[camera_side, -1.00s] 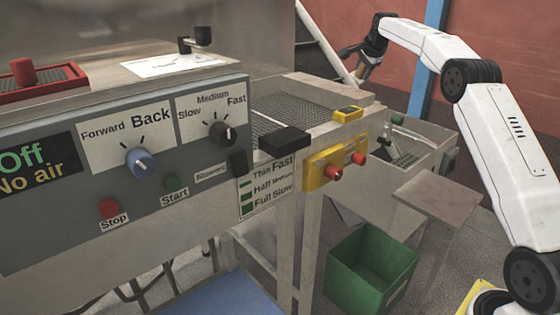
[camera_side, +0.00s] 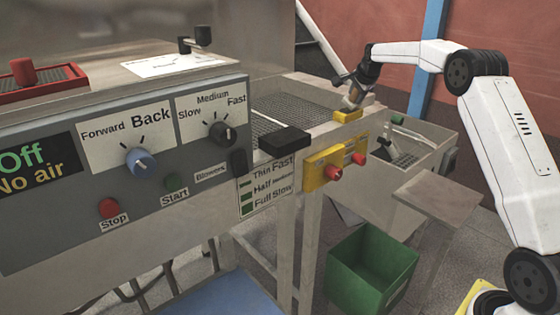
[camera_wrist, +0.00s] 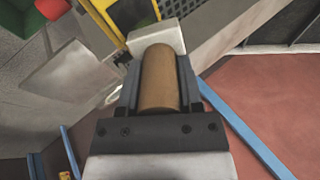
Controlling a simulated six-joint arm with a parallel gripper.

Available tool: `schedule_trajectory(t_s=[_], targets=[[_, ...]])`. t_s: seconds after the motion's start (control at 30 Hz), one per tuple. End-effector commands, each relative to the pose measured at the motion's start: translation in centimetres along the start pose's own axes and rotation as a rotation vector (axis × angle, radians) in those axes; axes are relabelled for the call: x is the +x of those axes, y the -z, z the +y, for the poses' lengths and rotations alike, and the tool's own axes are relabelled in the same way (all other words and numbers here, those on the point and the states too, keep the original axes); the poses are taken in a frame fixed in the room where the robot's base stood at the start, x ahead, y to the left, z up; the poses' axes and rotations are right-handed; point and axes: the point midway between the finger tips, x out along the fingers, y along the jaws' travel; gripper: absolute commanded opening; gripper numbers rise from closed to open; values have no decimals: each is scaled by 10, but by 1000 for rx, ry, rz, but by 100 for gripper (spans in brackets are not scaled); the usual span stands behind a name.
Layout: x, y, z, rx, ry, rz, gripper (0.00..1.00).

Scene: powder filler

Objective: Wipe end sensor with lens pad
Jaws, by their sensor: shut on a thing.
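My gripper (camera_side: 347,84) is shut on the lens pad, whose brown cylindrical handle (camera_wrist: 159,85) lies between the fingers in the wrist view. The pale pad block (camera_wrist: 157,36) is at the far end of the handle. In the side view the pad (camera_side: 353,98) is tilted, just above or touching the end sensor. I cannot tell if they touch. The end sensor (camera_side: 347,115), a small yellow box, sits on the near edge of the conveyor's end. In the wrist view the pad block hides what is directly beneath it.
The mesh conveyor (camera_side: 290,109) runs left of the sensor. A black box (camera_side: 285,140) sits on its front edge. A yellow panel with red buttons (camera_side: 335,165) is mounted below the sensor. A green bin (camera_side: 370,265) stands on the floor. A grey side shelf (camera_side: 440,196) is at right.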

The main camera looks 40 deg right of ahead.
Motion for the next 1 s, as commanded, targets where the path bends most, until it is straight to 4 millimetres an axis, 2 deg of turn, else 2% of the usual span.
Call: schedule_trajectory(t_s=[0.23, 0.73, 0.8, 0.87, 1.0], targets=[[-5, -19, 3, -1, -3, -2, 0], [7, 21, -2, 1, -2, -1, 0], [2, 21, -6, -1, -2, -1, 0], [-13, 24, -16, -1, 3, 0, 0], [-22, 26, -21, 0, 0, -1, 0]])
